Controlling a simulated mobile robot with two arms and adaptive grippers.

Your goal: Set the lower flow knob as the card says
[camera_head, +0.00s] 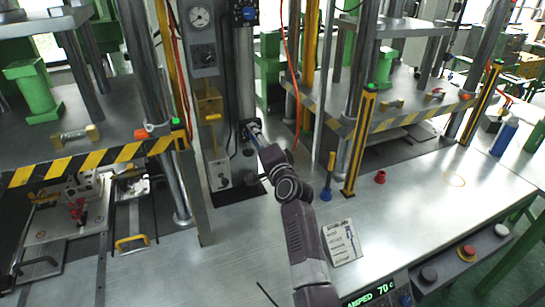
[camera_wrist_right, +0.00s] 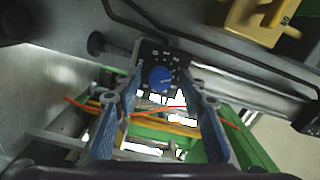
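The lower flow knob is a blue dial (camera_wrist_right: 160,78) on a black plate with white marks in the right wrist view. In the head view my right gripper mostly hides it. My right gripper (camera_head: 252,131) is at the column by that plate. In the wrist view its two fingers (camera_wrist_right: 161,95) are spread, with the knob showing between their tips; I cannot tell whether they touch it. Another blue knob (camera_head: 249,13) sits on a black plate higher on the column. My left gripper is not in view.
Striped press platforms (camera_head: 95,157) flank the column. A green-lit display (camera_head: 372,296) and buttons (camera_head: 467,252) line the front edge. The table's right part is mostly clear.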

